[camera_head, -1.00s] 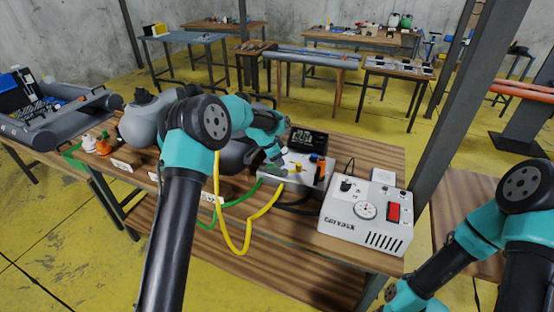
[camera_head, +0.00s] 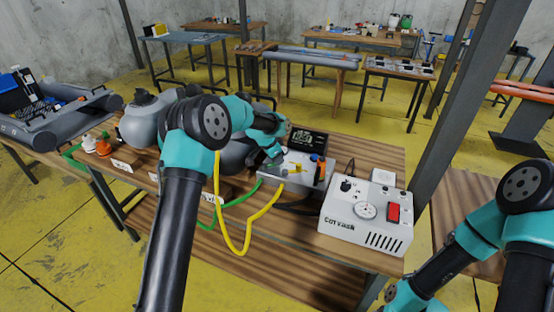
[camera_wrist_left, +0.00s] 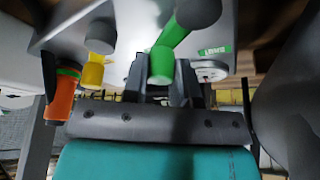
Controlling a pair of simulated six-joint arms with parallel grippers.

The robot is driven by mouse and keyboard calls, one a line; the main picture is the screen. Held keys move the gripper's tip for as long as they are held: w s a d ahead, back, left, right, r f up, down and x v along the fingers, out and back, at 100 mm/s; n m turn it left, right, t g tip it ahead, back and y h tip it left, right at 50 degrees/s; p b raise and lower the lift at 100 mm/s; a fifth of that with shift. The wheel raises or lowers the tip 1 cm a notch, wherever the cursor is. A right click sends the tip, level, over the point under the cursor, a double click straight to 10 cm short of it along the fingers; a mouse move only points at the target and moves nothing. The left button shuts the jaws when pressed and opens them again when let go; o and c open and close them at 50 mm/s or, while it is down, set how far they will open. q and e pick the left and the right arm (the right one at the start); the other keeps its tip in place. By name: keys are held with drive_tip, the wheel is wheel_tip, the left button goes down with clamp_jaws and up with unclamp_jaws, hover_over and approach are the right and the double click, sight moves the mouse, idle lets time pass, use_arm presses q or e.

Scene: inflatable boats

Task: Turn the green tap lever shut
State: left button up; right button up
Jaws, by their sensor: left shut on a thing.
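The tap box (camera_head: 300,175) is a pale block on the bench, with a green, a yellow and an orange lever. In the left wrist view the green tap lever (camera_wrist_left: 172,38) points toward the camera, its rounded end between my left gripper's (camera_wrist_left: 161,82) two dark fingers, which are shut on it. In the head view my left gripper (camera_head: 276,153) is at the box's left rear, and the green lever is largely hidden there. The yellow lever (camera_wrist_left: 93,72) and orange lever (camera_wrist_left: 63,98) are to the left in the wrist view. My right gripper is outside the views.
A white control box (camera_head: 366,220) with a dial and a red switch stands right of the tap box. Yellow (camera_head: 247,235) and green (camera_head: 240,200) hoses run in front. A grey inflatable (camera_head: 148,118) lies left.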

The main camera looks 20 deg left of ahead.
use_arm(q)
drive_tip(key=n, duration=0.2)
drive_tip(key=w+a+n+t+y, duration=0.1)
drive_tip(key=n, duration=0.1)
drive_tip(key=shift+w+a, duration=0.2)
drive_tip(key=shift+w+a+n+y, duration=0.15)
drive_tip(key=shift+a+n+y, duration=0.2)
drive_tip(key=shift+n, duration=0.5)
drive_tip(key=shift+w+a+n+y, duration=0.15)
drive_tip(key=shift+a+n+y, duration=0.2)
drive_tip(key=shift+n, duration=0.45)
drive_tip(key=shift+w+a+n+y, duration=0.2)
drive_tip(key=shift+n+y, duration=0.2)
drive_tip(key=shift+n, duration=0.45)
drive_tip(key=o, duration=0.9)
drive_tip(key=shift+t, duration=0.3)
drive_tip(key=v, duration=1.7)
drive_tip(key=shift+s+a+r, duration=0.1)
drive_tip(key=shift+r, duration=0.15)
